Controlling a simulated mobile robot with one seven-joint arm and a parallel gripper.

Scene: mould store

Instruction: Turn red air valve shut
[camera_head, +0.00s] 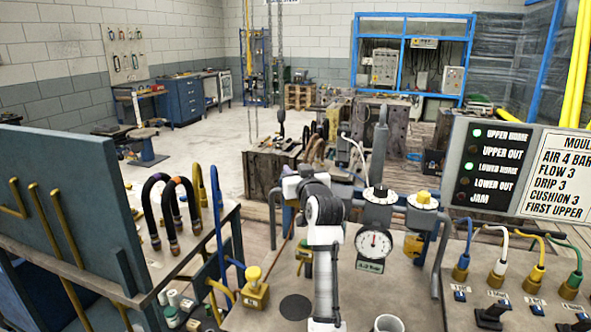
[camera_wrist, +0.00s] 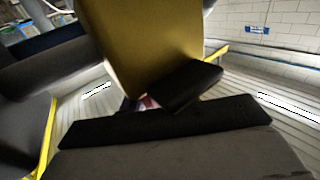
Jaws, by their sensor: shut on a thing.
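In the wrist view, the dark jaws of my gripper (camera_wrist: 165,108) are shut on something. Only a small reddish bit shows between them, which I take as part of the red air valve (camera_wrist: 148,102); its handle and angle are hidden. A large yellow block (camera_wrist: 140,45) fills the view right beside the jaws. In the head view my white and grey arm stands over the bench and hides my gripper. I cannot make out the red valve there. A yellow part (camera_head: 303,258) shows partly behind the arm.
A pressure gauge (camera_head: 374,243) and a yellow-knobbed fitting (camera_head: 423,199) stand right of the arm. A yellow valve (camera_head: 253,288) stands to its left. A white cup (camera_head: 388,324) is at the front. Coloured hoses and a sign panel (camera_head: 492,172) are at the right.

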